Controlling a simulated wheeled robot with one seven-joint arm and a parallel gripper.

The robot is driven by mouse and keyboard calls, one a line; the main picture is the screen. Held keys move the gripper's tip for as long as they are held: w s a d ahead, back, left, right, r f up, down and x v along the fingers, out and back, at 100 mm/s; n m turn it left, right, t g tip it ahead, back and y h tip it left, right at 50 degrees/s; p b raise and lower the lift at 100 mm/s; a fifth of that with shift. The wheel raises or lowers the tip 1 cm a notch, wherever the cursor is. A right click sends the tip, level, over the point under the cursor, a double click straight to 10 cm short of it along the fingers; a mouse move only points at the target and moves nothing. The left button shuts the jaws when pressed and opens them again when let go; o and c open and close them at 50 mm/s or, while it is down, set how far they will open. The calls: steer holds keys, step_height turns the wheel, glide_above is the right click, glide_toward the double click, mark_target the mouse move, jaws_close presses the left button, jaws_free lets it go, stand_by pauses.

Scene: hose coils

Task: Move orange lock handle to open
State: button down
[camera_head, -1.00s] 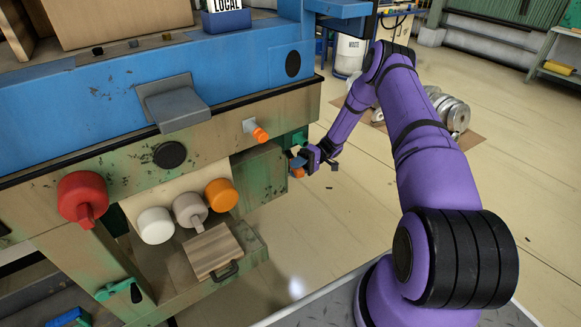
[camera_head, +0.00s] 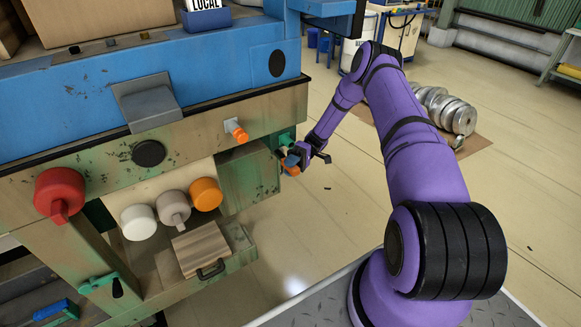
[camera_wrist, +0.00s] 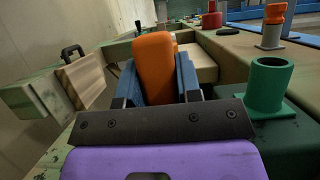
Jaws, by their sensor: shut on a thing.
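The orange lock handle (camera_wrist: 154,68) stands between the two blue fingers of my gripper (camera_wrist: 157,80) in the wrist view, with a finger close on each side. In the head view the orange handle (camera_head: 291,169) shows in part at the right end of the bench, below its top, with my gripper (camera_head: 291,160) on it. My gripper is shut on the handle. The handle's base and pivot are hidden behind the gripper.
A green socket (camera_wrist: 268,85) stands close to the right of my gripper in the wrist view. An orange-tipped peg (camera_head: 236,130), a red knob (camera_head: 60,194) and round white, grey and orange knobs (camera_head: 205,194) are on the bench front. Floor to the right is open.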

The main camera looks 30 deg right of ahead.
steer(key=c, duration=0.8)
jaws_free()
steer(key=shift+d, duration=0.15)
steer(key=v, duration=1)
steer(key=shift+w+d, duration=0.25)
steer(key=shift+d, duration=0.1)
